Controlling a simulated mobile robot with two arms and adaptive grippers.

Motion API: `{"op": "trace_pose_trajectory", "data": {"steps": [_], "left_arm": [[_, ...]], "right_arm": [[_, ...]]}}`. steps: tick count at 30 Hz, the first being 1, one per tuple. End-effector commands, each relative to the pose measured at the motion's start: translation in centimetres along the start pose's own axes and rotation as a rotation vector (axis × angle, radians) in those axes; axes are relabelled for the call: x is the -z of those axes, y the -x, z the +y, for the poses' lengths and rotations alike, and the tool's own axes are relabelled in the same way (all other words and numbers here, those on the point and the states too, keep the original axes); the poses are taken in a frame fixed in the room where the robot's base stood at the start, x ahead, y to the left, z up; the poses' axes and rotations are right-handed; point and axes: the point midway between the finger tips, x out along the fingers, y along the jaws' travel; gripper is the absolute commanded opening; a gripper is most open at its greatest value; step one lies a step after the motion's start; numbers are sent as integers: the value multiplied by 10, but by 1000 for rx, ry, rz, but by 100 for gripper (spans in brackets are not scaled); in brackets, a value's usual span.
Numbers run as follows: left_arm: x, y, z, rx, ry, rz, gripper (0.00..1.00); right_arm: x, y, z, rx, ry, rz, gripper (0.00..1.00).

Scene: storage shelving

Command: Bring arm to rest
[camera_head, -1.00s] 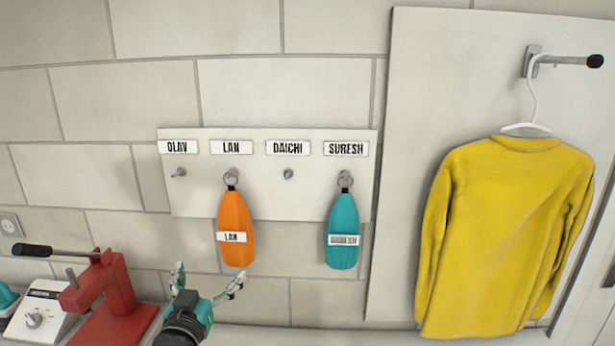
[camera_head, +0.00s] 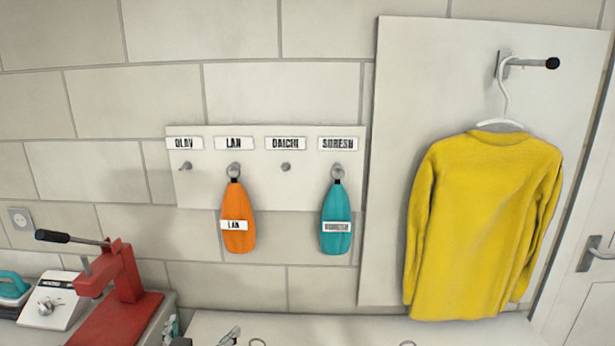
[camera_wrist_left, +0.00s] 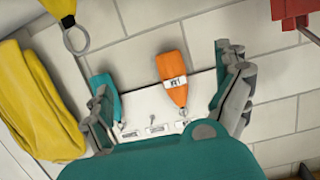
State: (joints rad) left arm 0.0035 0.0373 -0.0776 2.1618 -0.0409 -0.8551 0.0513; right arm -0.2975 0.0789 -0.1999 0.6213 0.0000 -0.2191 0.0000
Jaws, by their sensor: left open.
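My left gripper (camera_head: 203,335) shows only by its fingertips at the bottom edge of the head view, below the key board. It is open. In the left wrist view its two fingers (camera_wrist_left: 165,75) are spread wide with nothing between them. An orange LAN tag (camera_head: 238,215) and a teal tag (camera_head: 336,218) hang on hooks of the white name board (camera_head: 285,195), under LAN and SURESH. The OLAV and DAICHI hooks are empty. The fingers stay apart from both tags. My right gripper is not in view.
A red press (camera_head: 122,285) and a white device (camera_head: 55,302) stand at lower left. A yellow sweater (camera_head: 485,220) hangs on a hanger at right, near a door (camera_head: 590,285). A yellow tag with a ring (camera_wrist_left: 68,12) shows in the wrist view.

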Motion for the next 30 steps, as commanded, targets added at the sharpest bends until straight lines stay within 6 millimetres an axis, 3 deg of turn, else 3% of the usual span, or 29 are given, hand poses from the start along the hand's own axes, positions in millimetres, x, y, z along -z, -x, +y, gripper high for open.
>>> {"op": "trace_pose_trajectory", "data": {"steps": [7,12,15,21,26,27,30], "left_arm": [[-90,46,4,-14,-25,-280,100],[-160,104,8,-34,-50,-532,100],[-189,136,9,-47,-62,-655,100],[-229,194,11,-68,-83,-853,100],[-250,238,12,-85,-99,-989,100],[-258,241,12,-88,-101,-1011,100],[-283,224,14,-88,-101,-1015,100]], "right_arm": [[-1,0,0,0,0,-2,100],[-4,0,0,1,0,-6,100],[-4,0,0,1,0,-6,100],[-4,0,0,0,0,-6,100],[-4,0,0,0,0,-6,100],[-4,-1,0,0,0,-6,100],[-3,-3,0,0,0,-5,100]]}}
